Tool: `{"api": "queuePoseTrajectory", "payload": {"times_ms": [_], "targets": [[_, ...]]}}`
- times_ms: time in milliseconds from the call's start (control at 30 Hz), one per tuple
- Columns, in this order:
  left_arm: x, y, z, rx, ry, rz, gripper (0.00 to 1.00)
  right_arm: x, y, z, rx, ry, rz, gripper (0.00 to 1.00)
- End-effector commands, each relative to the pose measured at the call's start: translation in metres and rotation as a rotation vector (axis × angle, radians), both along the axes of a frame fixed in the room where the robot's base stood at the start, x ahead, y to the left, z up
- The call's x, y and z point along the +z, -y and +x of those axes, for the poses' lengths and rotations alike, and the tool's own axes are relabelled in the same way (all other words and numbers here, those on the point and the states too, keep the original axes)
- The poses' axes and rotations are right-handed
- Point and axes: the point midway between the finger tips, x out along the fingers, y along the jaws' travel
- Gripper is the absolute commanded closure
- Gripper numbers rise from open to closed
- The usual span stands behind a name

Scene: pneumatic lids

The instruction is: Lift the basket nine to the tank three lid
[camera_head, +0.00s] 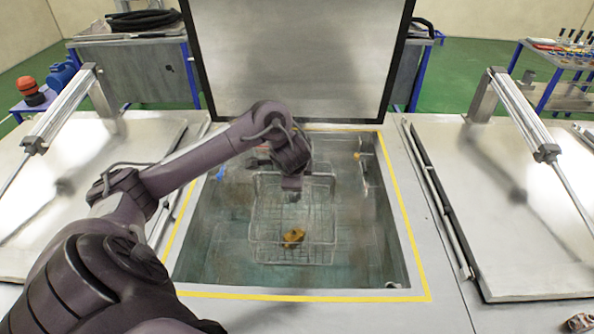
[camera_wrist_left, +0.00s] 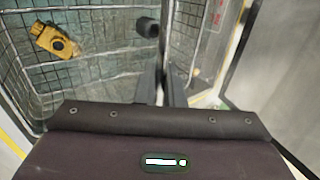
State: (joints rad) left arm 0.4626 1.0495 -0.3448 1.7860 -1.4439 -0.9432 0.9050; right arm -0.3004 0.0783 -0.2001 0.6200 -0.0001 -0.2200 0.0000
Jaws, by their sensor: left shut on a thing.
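A wire basket (camera_head: 322,222) is inside the open, yellow-edged tank (camera_head: 205,240) in the middle. It holds a yellow part (camera_head: 292,237), which also shows in the left wrist view (camera_wrist_left: 55,42). My left gripper (camera_head: 291,192) reaches over the tank from the left and is shut on the basket's upper wire edge; its dark fingers show in the left wrist view (camera_wrist_left: 164,85). Whether the basket touches the tank floor is unclear. The open tank's grey lid (camera_head: 300,50) stands raised behind it. No numbers are readable. My right gripper is not in view.
Closed metal lids with pneumatic cylinders lie to the left (camera_head: 90,180) and right (camera_head: 500,215) of the tank. Small orange and blue items show near the tank's back wall. Workbenches stand behind, and a table with tools (camera_head: 565,50) is at the back right.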

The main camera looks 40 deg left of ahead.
Motion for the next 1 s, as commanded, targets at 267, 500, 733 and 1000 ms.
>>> {"api": "queuePoseTrajectory", "payload": {"times_ms": [267, 500, 733, 1000], "targets": [[0.017, -0.005, -0.001, 0.011, 0.003, 0.004, 1.0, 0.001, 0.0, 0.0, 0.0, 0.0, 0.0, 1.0], [0.029, -0.005, -0.001, 0.012, 0.003, 0.003, 1.0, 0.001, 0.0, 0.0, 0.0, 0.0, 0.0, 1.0], [0.032, -0.006, -0.004, 0.019, -0.002, 0.0, 1.0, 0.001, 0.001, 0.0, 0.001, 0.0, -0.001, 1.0], [0.032, -0.006, -0.004, 0.019, -0.002, 0.0, 1.0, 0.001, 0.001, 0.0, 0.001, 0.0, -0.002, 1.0]]}}
